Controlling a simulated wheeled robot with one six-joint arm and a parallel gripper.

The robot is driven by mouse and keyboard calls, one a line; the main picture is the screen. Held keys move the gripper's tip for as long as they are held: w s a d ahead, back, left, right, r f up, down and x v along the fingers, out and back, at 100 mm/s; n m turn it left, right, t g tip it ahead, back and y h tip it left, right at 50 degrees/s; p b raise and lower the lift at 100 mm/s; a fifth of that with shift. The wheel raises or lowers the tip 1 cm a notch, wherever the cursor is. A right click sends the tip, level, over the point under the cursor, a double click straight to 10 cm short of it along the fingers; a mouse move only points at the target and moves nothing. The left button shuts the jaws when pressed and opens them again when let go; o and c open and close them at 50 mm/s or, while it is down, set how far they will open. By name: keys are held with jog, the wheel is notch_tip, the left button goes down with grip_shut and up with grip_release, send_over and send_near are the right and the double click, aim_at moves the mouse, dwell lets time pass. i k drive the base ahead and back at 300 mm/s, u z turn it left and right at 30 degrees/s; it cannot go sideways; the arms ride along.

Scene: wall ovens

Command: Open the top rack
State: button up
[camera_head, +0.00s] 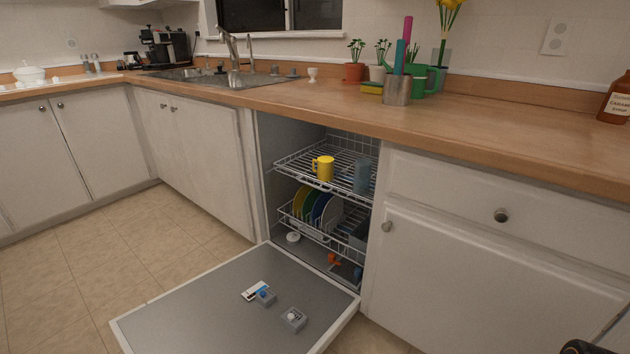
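The dishwasher stands open under the counter, its door (205,312) folded down flat in front of it. The white wire top rack (345,186) sits in the upper part of the cavity, its front edge near the opening. A yellow mug (323,168) and a blue-grey cup (362,176) stand on it. The lower rack (302,228) is below it and holds several plates (318,207). My gripper is not visible. A dark piece at the bottom right corner is too cut off to identify.
A drawer (445,193) and cabinet door (480,285) with knobs are right of the dishwasher. The counter (480,125) runs above. Cabinets (195,150) stand to the left. The tiled floor (60,290) left of the lowered door is clear.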

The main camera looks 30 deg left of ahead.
aim_at(344, 172)
jog(key=u, duration=0.4)
jog(key=i, duration=0.75)
jog(key=u, duration=1.05)
jog(key=i, duration=0.3)
jog(key=u, duration=0.2)
